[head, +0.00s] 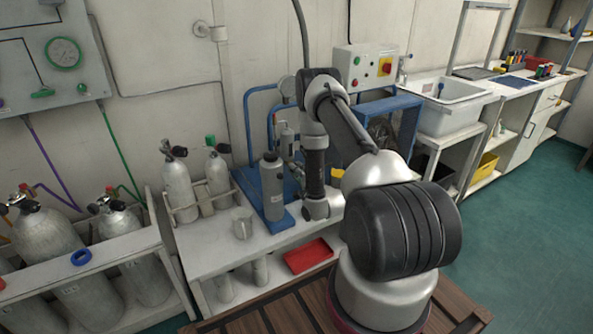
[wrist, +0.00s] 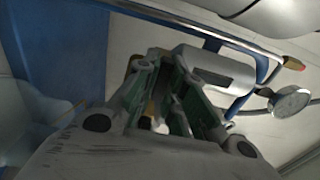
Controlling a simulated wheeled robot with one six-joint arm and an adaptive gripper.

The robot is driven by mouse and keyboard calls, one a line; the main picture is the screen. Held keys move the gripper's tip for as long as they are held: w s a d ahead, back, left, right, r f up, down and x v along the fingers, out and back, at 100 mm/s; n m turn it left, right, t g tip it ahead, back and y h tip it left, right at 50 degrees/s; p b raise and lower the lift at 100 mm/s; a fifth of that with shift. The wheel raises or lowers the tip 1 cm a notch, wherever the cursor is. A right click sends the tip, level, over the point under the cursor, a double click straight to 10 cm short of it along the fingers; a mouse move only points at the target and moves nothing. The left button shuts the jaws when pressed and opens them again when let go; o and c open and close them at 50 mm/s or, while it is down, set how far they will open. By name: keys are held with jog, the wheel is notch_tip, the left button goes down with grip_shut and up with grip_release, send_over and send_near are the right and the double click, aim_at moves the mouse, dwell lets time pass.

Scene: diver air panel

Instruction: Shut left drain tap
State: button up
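I cannot clearly make out the left drain tap in either view. In the wrist view my gripper (wrist: 163,68) has its two green-padded fingers apart, with a narrow gap. A small yellowish piece (wrist: 149,108) shows between the fingers; I cannot tell what it is or whether they touch it. A grey cylinder (wrist: 215,68) lies just beyond the fingers. In the head view my wrist is low beside the grey upright cylinder (head: 272,187) on the blue base (head: 277,224); the fingers are hidden there.
A thin pipe with an orange end (wrist: 294,63) and a round gauge (wrist: 290,101) are close on the right in the wrist view.

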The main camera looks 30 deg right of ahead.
jog(key=o, duration=0.3)
jog(key=s, duration=1.2)
jog(key=shift+d, duration=0.25)
